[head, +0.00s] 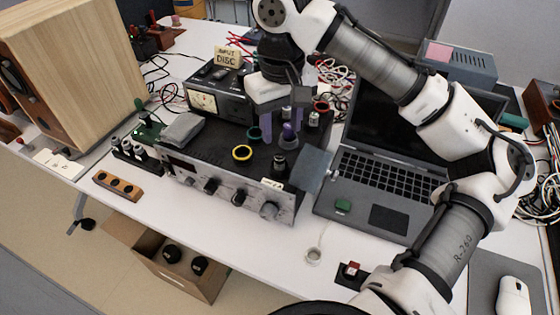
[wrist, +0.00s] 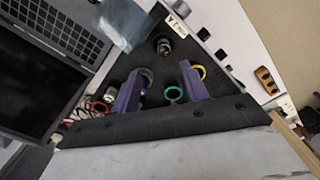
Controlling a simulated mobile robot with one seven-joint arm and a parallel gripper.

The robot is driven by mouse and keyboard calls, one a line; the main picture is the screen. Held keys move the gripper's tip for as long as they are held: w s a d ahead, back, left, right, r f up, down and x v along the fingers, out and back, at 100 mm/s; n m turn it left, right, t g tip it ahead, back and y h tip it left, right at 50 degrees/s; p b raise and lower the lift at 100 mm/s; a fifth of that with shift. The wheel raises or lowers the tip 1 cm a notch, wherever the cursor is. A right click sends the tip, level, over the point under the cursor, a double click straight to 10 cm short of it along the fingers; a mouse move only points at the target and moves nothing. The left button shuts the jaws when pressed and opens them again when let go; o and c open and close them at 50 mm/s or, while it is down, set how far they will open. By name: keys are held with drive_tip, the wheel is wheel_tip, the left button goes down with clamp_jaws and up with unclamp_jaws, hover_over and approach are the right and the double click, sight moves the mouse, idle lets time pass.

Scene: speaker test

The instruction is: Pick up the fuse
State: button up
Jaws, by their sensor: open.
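I cannot tell which small part is the fuse; none is clearly marked as one. My gripper (head: 282,138) is open above the dark top of the metal-fronted unit (head: 175,182), its purple fingers pointing down. A rounded purple-grey part (head: 288,134) shows between the fingers in the head view. In the wrist view my gripper (wrist: 161,68) has a teal ring (wrist: 173,93) between its fingers. A yellow ring (head: 242,153) and a dark post with a pale top (head: 279,163) are on the unit nearby. No held object is visible.
A wooden speaker (head: 85,75) stands left. The bench front (head: 250,238) has some free room.

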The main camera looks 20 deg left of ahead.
sight(279, 156)
drive_tip(key=shift+s+a+f+p, duration=0.1)
drive_tip(key=shift+s+f+p, duration=0.1)
drive_tip(key=shift+f, duration=1.45)
drive_tip(key=shift+s+f+p, duration=0.1)
drive_tip(key=shift+s+f, duration=0.1)
drive_tip(key=shift+f, duration=1.45)
clamp_jaws()
drive_tip(key=shift+r, duration=0.15)
